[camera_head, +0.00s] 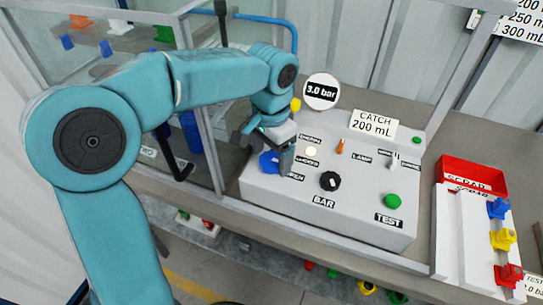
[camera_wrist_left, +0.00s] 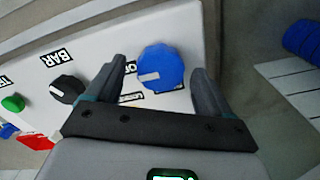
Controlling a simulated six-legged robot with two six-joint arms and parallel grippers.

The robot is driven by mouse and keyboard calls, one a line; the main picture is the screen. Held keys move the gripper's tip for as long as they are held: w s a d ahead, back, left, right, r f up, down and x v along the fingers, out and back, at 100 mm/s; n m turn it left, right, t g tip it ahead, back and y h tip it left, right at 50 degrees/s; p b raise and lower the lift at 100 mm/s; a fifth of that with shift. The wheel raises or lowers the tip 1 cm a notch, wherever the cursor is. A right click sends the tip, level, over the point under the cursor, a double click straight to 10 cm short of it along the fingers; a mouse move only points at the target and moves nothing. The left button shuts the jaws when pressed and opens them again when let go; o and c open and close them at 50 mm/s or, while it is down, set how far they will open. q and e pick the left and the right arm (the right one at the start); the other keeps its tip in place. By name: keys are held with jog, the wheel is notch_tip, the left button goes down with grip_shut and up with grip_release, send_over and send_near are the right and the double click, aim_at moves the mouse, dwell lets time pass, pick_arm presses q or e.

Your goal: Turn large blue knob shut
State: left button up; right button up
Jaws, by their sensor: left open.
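The large blue knob (camera_head: 268,163) is on the left of the white control panel, partly hidden by my left gripper (camera_head: 280,150). In the left wrist view the blue knob (camera_wrist_left: 161,68) shows whole between the fingertips, with a visible gap on each side. A white mark on its face runs toward the left of that picture. A label beside it is partly covered. My left gripper is open and empty, at the knob but not closed on it. My right gripper is not in view.
The panel also bears a black BAR knob (camera_head: 330,181), a green TEST button (camera_head: 392,201) and an orange lever (camera_head: 341,146). A round 3.0 bar gauge (camera_head: 321,92) and a CATCH 200 mL sign (camera_head: 373,125) stand behind. A red scrap bin (camera_head: 472,174) is at right.

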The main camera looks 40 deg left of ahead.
pick_arm(q)
jog(key=shift+s+f, duration=0.1)
jog(key=shift+f, duration=0.2)
jog(key=shift+s+a, duration=0.1)
jog(key=c, duration=1)
jog(key=shift+c, duration=0.2)
